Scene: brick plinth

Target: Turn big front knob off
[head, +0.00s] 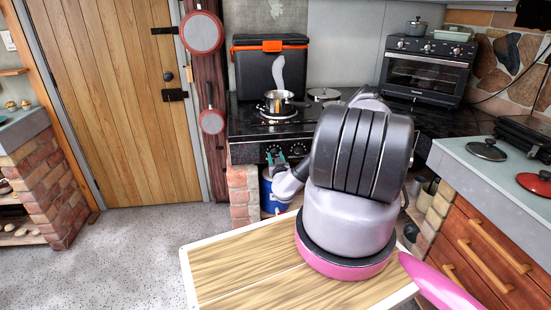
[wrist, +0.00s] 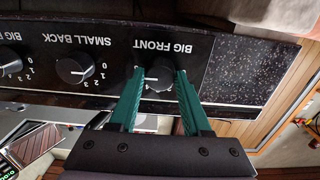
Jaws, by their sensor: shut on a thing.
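The big front knob (wrist: 159,78) is a dark round knob on the black stove panel (wrist: 225,70), under the upside-down label "BIG FRONT" in the wrist view. My gripper (wrist: 161,73) has its two teal fingers on either side of this knob and is shut on it. A pale mark shows on the knob, but the fingers hide much of its scale, so I cannot tell its exact setting. In the head view my gripper (head: 276,160) is at the stove's front panel, with the knob not clearly visible behind it.
The small back knob (wrist: 74,70) and another knob (wrist: 9,60) sit beside it on the panel. A steel pot (head: 278,104) stands on the stovetop (head: 245,120) above. A black case with orange latches (head: 270,65) stands behind. A blue container (head: 270,195) is below the panel.

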